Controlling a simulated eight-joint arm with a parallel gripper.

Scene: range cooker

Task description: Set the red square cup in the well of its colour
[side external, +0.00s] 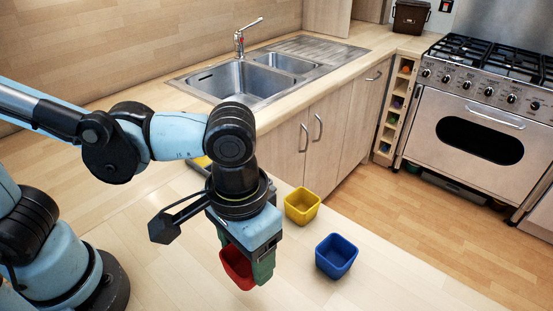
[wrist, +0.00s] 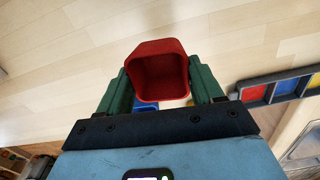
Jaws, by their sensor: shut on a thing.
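My gripper (side external: 250,264) is shut on the red square cup (side external: 237,268), which hangs over the pale wooden surface. In the wrist view the red cup (wrist: 160,72) sits between the two green fingers, its open mouth facing the camera. A dark tray (wrist: 271,91) lies to the right in the wrist view. It has a red well (wrist: 253,94), a blue well (wrist: 285,87) and a yellow well (wrist: 314,81); the red well looks empty. The held cup is apart from the tray. In the side view my arm hides most of the tray.
A yellow cup (side external: 302,206) and a blue cup (side external: 336,256) stand on the pale surface right of my gripper. Behind are a counter with a sink (side external: 250,79) and cabinets. A range cooker (side external: 480,130) stands at the far right. The front right surface is clear.

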